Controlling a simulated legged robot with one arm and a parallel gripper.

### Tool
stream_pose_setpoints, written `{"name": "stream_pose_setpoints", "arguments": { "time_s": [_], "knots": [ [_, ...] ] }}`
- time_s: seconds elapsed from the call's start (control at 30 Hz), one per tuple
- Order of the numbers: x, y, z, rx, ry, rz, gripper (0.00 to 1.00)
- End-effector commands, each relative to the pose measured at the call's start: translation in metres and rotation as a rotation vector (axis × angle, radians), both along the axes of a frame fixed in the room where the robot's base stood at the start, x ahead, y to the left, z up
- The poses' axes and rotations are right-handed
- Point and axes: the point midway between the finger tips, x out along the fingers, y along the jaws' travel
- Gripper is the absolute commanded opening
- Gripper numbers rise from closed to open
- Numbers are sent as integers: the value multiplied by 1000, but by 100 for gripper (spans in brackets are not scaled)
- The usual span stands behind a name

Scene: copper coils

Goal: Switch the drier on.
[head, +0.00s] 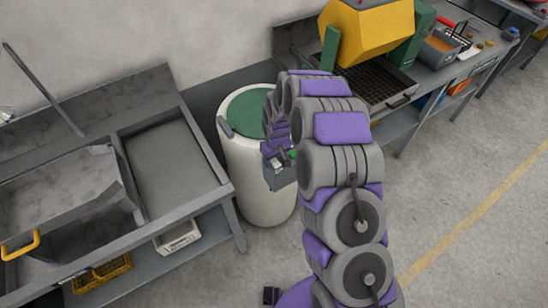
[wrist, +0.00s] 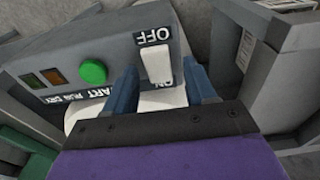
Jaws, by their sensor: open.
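The drier (head: 255,185) is a white drum with a green lid (head: 252,112), standing between two benches. Its grey control box (head: 281,174) is on its front side, partly behind my arm in the head view. In the wrist view the box (wrist: 60,58) carries a round green button (wrist: 93,71), two small lamps (wrist: 44,77) and a white switch lever (wrist: 156,62). The OFF label (wrist: 153,36) is above the lever and the ON label is below it. My gripper (wrist: 162,76) is open, one finger on each side of the lever. Contact cannot be told.
A grey sink bench (head: 170,165) stands at the left, with a white crate (head: 178,238) and a yellow basket (head: 102,272) on its lower shelf. At the right a bench holds a yellow machine (head: 368,32) above a black grid tray (head: 378,82). The floor (head: 455,225) at right is clear.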

Motion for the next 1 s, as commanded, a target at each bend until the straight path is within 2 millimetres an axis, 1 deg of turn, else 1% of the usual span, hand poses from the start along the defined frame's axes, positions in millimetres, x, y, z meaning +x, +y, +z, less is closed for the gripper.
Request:
{"name": "stream_pose_setpoints", "arguments": {
  "time_s": [0.17, 0.27, 0.33, 0.47, 0.6, 0.8, 0.9, 1.0],
  "knots": [
    [0, -1, 1, 0, 1, 0, 55],
    [-1, -1, 8, 1, 1, 0, 55],
    [-1, -2, 18, 1, -1, 0, 55],
    [-3, -3, 43, 1, -1, -1, 55],
    [-5, -3, 76, 1, -4, 0, 55],
    [-8, -5, 120, 1, -4, 0, 55],
    [-10, -6, 139, 0, -1, 0, 55],
    [-10, -6, 153, -1, -3, 0, 55]
  ]
}}
